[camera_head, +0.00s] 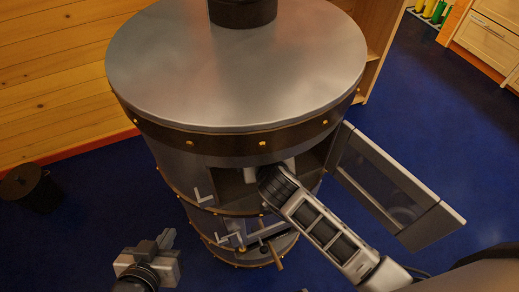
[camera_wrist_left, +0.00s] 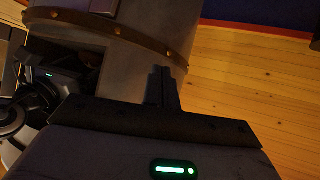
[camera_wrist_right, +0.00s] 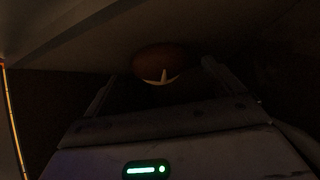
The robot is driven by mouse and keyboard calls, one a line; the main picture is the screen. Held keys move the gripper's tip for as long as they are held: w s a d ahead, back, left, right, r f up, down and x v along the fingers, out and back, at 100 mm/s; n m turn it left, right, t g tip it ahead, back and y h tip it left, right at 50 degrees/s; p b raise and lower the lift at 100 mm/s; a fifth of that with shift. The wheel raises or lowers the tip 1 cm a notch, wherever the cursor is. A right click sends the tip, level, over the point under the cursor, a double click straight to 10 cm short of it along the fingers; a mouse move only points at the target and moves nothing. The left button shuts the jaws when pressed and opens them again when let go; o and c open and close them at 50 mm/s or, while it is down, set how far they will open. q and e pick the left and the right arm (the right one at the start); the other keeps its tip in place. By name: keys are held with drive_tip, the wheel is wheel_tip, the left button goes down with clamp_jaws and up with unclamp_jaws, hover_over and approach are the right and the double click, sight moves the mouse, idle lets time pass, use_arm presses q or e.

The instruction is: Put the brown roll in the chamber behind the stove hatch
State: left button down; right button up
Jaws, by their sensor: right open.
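The grey cylindrical stove (camera_head: 230,65) stands in front of me, with its hatch (camera_head: 385,185) swung open to the right. My right arm reaches through the opening into the chamber (camera_head: 235,185), and its gripper is hidden there in the head view. In the dark right wrist view, the brown roll (camera_wrist_right: 160,60) with a pale score mark lies inside, just beyond and between the fingertips of my open right gripper (camera_wrist_right: 160,80). I cannot tell whether the fingers touch it. My left gripper (camera_head: 165,240) is empty and shut, outside the stove at its lower left.
A lower stove door with a handle (camera_head: 277,255) sits below the chamber. A dark bucket (camera_head: 32,187) stands on the blue floor at left. A wooden wall (camera_head: 60,70) is behind, and cabinets (camera_head: 490,35) are far right. The floor left of the stove is mostly free.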

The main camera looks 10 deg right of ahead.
drive_tip(key=shift+p+v, duration=0.35)
drive_tip(key=shift+v, duration=1.85)
